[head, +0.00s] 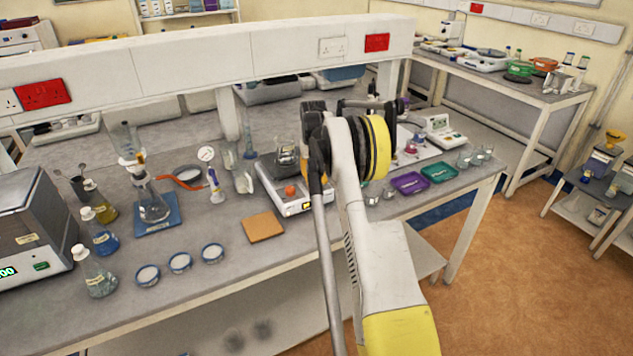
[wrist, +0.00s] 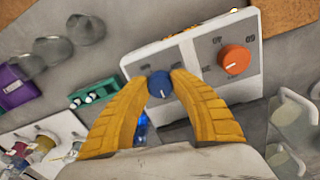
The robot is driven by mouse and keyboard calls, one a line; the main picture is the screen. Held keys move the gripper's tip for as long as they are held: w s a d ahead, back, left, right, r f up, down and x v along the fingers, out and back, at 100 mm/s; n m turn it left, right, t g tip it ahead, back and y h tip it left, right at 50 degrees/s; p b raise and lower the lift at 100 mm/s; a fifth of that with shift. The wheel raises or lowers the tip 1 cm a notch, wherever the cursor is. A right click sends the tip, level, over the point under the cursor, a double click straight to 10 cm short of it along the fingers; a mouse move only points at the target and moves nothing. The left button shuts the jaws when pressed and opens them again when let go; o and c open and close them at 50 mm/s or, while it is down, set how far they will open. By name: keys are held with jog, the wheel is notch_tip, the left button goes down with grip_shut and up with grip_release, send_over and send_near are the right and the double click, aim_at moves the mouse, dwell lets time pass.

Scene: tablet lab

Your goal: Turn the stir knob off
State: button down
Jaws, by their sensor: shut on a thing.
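A white hotplate stirrer (head: 303,208) stands on the bench near its front edge. An orange knob (head: 291,189) shows on it in the head view. In the wrist view the stirrer (wrist: 203,45) shows the orange knob (wrist: 234,60) at right and a blue knob (wrist: 160,84) at left. My gripper (wrist: 160,77) has its two yellow fingers on either side of the blue knob and is shut on it. A pale mark shows on the knob's face. In the head view my arm hides the gripper and the blue knob.
A cork mat (head: 263,227) lies left of the stirrer. A purple tray (head: 411,183) and a green tray (head: 439,172) lie to its right. Glassware (wrist: 295,115) is close at the right in the wrist view. A flask (head: 150,205) and petri dishes (head: 180,262) stand farther left.

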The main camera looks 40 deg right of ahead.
aim_at(315, 181)
dwell(0.4)
jog(key=c, duration=1.1)
grip_release()
jog(key=r, duration=1.2)
jog(key=shift+w+a, duration=0.1)
jog(key=shift+a, duration=0.2)
